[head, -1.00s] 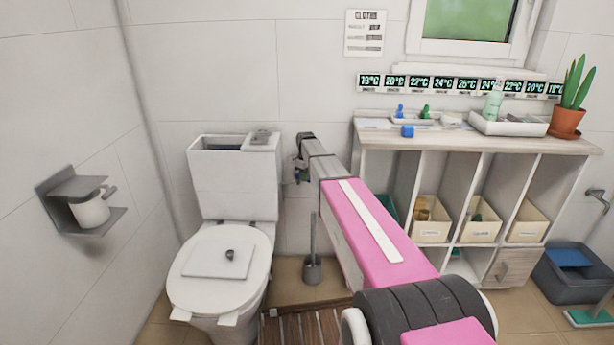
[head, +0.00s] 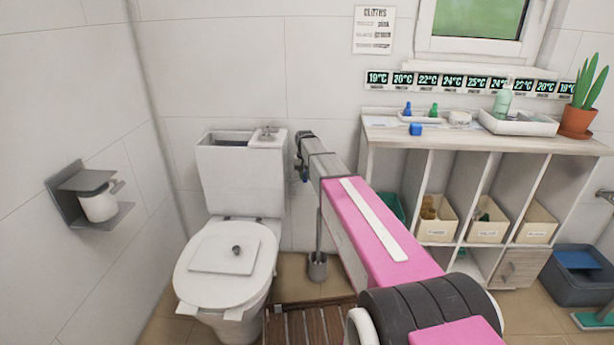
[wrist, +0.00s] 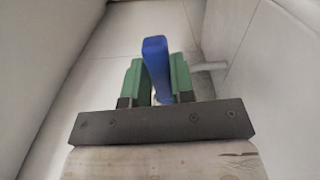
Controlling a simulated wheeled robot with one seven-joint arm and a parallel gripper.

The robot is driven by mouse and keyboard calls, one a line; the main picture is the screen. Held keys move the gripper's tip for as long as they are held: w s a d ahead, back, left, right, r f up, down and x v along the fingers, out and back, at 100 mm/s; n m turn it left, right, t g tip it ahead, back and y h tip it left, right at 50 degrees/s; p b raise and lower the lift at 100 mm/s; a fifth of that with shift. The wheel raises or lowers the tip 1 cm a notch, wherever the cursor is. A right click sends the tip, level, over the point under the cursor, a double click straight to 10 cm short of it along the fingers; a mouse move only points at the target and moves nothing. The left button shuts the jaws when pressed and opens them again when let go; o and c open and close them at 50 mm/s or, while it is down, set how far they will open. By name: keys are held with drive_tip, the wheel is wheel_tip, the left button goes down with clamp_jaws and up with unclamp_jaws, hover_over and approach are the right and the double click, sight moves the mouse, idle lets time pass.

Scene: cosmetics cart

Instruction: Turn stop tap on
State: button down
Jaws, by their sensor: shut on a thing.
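The stop tap's blue handle (wrist: 155,68) stands upright in the wrist view, between the two green fingers of my gripper (wrist: 157,82). My gripper is shut on it. In the head view a small bit of blue (head: 305,175) shows below the end of my arm, beside the toilet cistern (head: 240,180). A pale pipe (wrist: 208,66) runs to the right behind the fingers in the wrist view. The tap's body is mostly hidden behind the fingers and the handle.
The toilet seat lid (head: 222,265) is left of my arm, with a toilet brush (head: 317,265) below it. A shelf unit (head: 480,140) with bins stands to the right. A slatted wooden mat (head: 300,325) lies on the floor. Walls are close behind the tap.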

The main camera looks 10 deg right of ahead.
sight(304, 176)
drive_tip(key=shift+a+m, duration=0.25)
drive_tip(key=shift+m, duration=0.35)
drive_tip(key=c, duration=1)
unclamp_jaws()
drive_tip(key=shift+o, duration=0.2)
wheel_tip(304, 176, up, 11)
drive_tip(key=shift+f, duration=0.1)
drive_tip(key=s+d+f, duration=0.1)
drive_tip(key=s+f, duration=0.4)
drive_tip(key=s, duration=0.7)
drive_tip(key=s+d+f+n, duration=0.1)
drive_tip(key=s+f, duration=0.5)
drive_tip(key=s, duration=0.6)
drive_tip(key=s+d+f+n, duration=0.1)
drive_tip(key=s+d+f, duration=0.2)
drive_tip(key=s, duration=0.9)
wheel_tip(304, 176, down, 3)
drive_tip(key=shift+r, duration=0.15)
